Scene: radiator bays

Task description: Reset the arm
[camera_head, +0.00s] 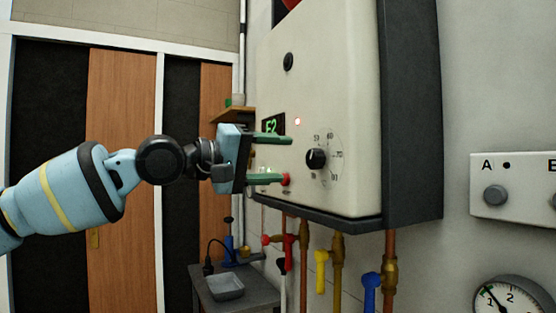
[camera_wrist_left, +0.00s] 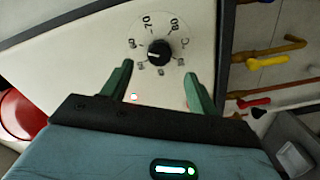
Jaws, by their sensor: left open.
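My left gripper (camera_head: 288,160) is open and empty in front of the lower left of a white boiler (camera_head: 330,110). In the head view its lower fingertip overlaps a small red button (camera_head: 286,179); I cannot tell whether they touch. Its upper finger passes below a dark display (camera_head: 273,124) with green characters, partly hidden, and a lit red lamp (camera_head: 297,121). A black dial (camera_head: 316,159) with a printed scale is right of the fingertips. In the left wrist view the dial (camera_wrist_left: 159,50) lies beyond and between the open fingers (camera_wrist_left: 157,75). My right gripper is not in view.
Copper pipes with red, yellow and blue valve handles (camera_head: 370,290) run below the boiler. A grey bench (camera_head: 245,293) with a tray (camera_head: 225,287) stands below left. A panel (camera_head: 515,185) and a gauge (camera_head: 510,298) are at right. Wooden doors (camera_head: 120,220) are behind my arm.

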